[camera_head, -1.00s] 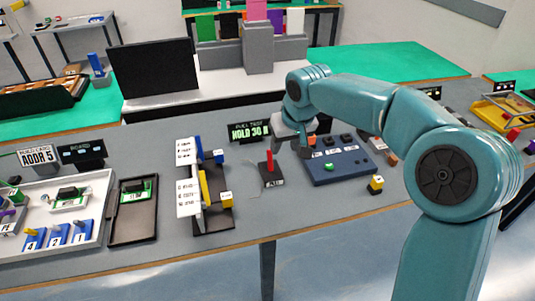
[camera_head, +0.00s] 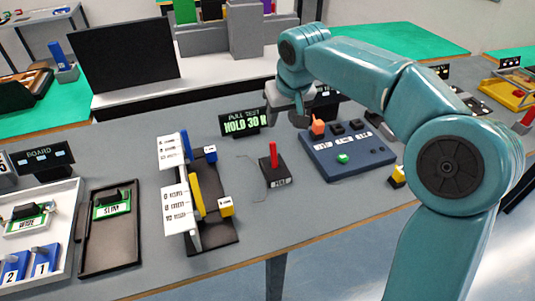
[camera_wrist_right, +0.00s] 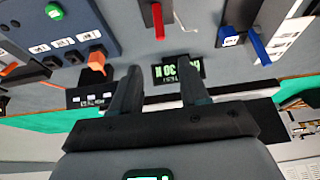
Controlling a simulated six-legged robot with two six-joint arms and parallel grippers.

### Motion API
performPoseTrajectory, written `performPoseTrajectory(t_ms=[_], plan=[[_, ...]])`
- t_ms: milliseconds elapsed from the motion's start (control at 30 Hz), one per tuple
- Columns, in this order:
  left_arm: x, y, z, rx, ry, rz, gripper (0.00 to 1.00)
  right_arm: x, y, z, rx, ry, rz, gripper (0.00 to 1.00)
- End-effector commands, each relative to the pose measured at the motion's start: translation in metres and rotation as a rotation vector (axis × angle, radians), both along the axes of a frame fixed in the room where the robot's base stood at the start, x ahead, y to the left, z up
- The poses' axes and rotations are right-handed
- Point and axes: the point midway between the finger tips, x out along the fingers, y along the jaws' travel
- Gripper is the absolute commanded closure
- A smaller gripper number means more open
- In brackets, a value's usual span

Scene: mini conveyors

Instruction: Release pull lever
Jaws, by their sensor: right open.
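The pull lever (camera_head: 273,157) is a red upright handle on a small black base, in the middle of the table in the head view. It also shows at the top of the right wrist view (camera_wrist_right: 158,22). My right gripper (camera_head: 298,116) is behind and above the lever, apart from it. In the right wrist view its two dark fingers (camera_wrist_right: 158,85) are spread with nothing between them. The pull test display (camera_head: 243,122) with green text reading "HOLD 30 N" stands behind the lever. My left gripper is not in view.
A blue button panel (camera_head: 345,165) with an orange knob and a green button is right of the lever. A white labelled rack (camera_head: 176,200) with blue and yellow levers is to the left. A black tray (camera_head: 110,250) lies farther left. Table in front of the lever is bare.

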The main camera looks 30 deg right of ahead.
Motion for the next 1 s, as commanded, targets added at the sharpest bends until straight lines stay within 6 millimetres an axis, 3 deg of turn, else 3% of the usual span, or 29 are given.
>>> performPoseTrajectory(t_ms=[167, 700, 1000], plan=[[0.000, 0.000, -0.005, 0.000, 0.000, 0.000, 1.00, 0.001, -0.002, -0.018, 0.000, 0.002, -0.001, 0.55], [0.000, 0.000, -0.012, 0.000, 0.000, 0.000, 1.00, 0.043, -0.010, -0.130, 0.001, 0.003, 0.000, 0.55], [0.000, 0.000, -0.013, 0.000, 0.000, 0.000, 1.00, 0.056, -0.012, -0.152, 0.000, -0.002, 0.000, 0.55]])
